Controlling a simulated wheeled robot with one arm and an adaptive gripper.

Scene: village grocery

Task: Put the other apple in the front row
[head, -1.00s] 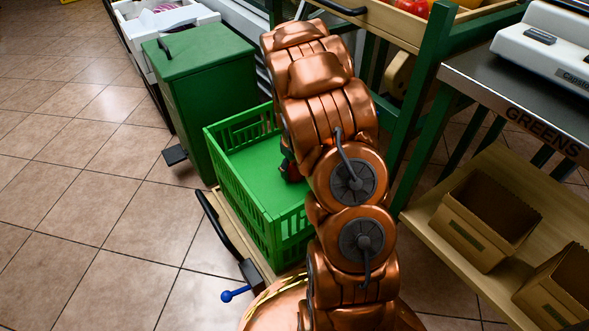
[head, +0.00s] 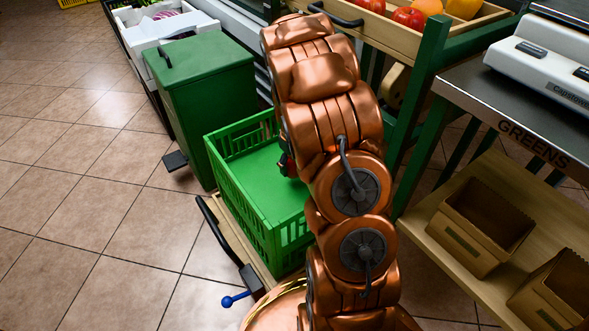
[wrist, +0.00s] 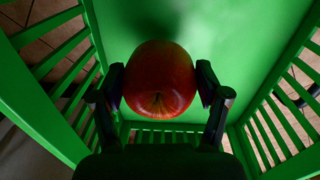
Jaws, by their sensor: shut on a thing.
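A red apple (wrist: 160,80) is held between the two dark fingers of my gripper (wrist: 160,92) in the wrist view. My gripper is shut on it, one finger on each side. Below it is the floor of the green crate (head: 263,232), whose slatted walls surround the view. In the head view my copper arm hides most of the gripper; a dark finger and a bit of red show beside the arm over the crate. A red apple (head: 408,17) and another red fruit (head: 371,5) lie in the wooden display bin (head: 385,36) at the top.
An orange (head: 428,6) and a yellow fruit (head: 463,9) share the display bin. A green lidded bin (head: 205,85) stands behind the crate. A steel table with a white scale (head: 540,60) is right, above a shelf of cardboard boxes (head: 485,222). Tiled floor is clear at left.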

